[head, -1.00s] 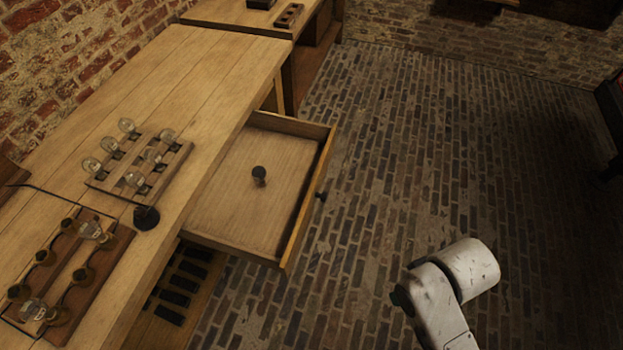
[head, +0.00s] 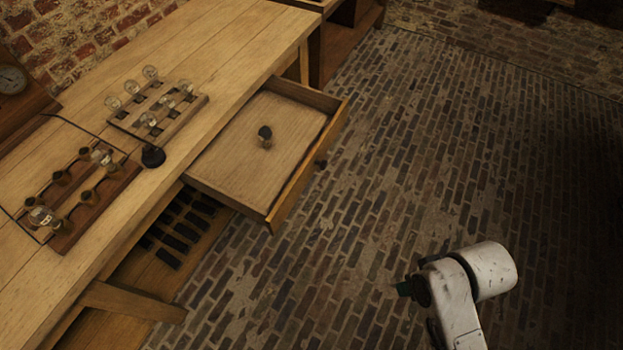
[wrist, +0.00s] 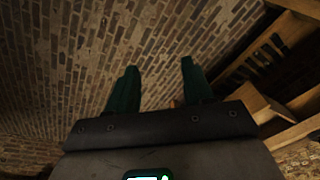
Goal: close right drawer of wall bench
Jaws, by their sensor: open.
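The wooden bench (head: 185,75) runs along the brick wall at the left in the head view. Its drawer (head: 235,160) is pulled out over the floor, with a dark knob (head: 321,164) on its front. A small dark round-topped object (head: 265,136) stands inside the drawer. My gripper shows in the wrist view (wrist: 160,90) with its two green fingers apart and nothing between them. In the head view my arm is at the lower right, over the floor, well apart from the drawer front. The fingers are mostly hidden there behind my wrist.
On the bench top are a rack of glass bulbs (head: 158,110), a wooden board with several round terminals (head: 85,195) and a black round object (head: 153,157). A lower shelf (head: 145,270) holds dark blocks. A wooden bar (head: 130,300) juts out at the lower left. The brick floor (head: 430,150) is clear.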

